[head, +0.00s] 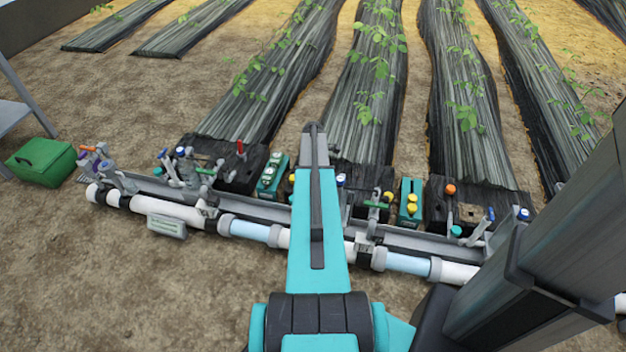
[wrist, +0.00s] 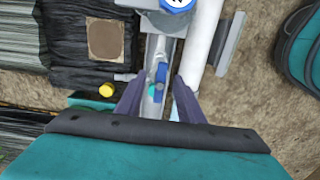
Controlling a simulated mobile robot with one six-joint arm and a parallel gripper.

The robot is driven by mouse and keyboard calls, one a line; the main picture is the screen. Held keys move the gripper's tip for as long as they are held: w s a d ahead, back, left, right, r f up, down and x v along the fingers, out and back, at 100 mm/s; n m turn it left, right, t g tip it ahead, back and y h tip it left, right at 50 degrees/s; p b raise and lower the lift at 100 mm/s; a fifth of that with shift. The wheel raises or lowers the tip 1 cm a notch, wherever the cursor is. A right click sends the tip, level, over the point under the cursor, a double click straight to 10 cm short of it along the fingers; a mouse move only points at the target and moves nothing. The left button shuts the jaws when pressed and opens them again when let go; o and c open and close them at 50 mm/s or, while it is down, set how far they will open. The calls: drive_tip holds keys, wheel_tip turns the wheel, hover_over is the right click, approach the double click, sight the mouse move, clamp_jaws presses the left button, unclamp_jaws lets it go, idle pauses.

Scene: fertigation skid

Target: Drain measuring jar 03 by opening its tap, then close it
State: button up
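In the wrist view my gripper (wrist: 156,83) is open, with its two dark fingers apart. A small blue tap lever (wrist: 161,73) shows in the gap between the fingertips, with a teal knob (wrist: 153,94) just below it. I cannot tell whether a finger touches the lever. The lever lies along a grey channel beside a white pipe (wrist: 207,30). No measuring jar can be made out for certain, and no number 03 is readable. In the head view my own arm hides the gripper and the parts under it.
A round blue-rimmed dial (wrist: 178,3) sits at the top of the wrist view. A yellow knob (wrist: 106,90) is left of the fingers. In the head view, a green box (head: 40,161) stands far left. Several valves line the pipe (head: 182,211). Planted rows lie behind; bare soil is in front.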

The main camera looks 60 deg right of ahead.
drive_tip(key=shift+f, duration=0.7)
drive_tip(key=c, duration=0.8)
drive_tip(key=o, duration=0.8)
drive_tip(key=shift+f, duration=0.2)
